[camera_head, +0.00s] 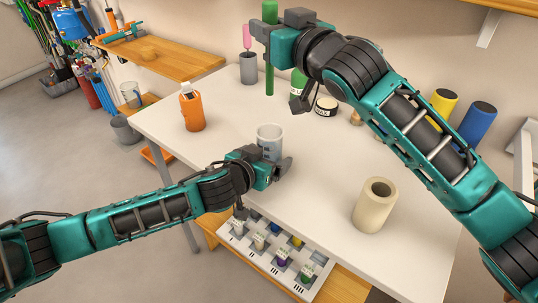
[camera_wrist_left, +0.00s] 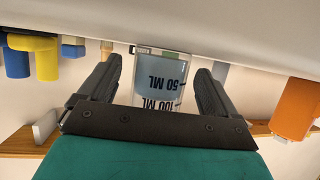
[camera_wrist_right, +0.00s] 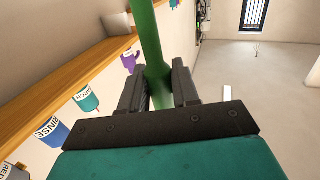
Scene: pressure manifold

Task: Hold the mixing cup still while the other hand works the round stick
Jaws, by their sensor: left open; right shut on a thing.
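The mixing cup (camera_head: 270,136) is a clear cup with 50 ML and 100 ML marks, upright on the white table. My left gripper (camera_head: 276,170) is open at its near side. In the left wrist view the cup (camera_wrist_left: 162,75) sits between the two spread fingers (camera_wrist_left: 155,95), with a gap on each side. The round stick (camera_head: 269,80) is long and green. My right gripper (camera_head: 266,40) is shut on it and holds it upright at the back of the table, away from the cup. The stick also shows between the fingers in the right wrist view (camera_wrist_right: 150,45).
An orange bottle (camera_head: 192,110) stands at the left and a paper roll (camera_head: 375,204) at the front right. A grey holder (camera_head: 248,69) with a pink-topped item (camera_head: 247,36) stands behind. A tray of small bottles (camera_head: 268,262) lies below the front edge.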

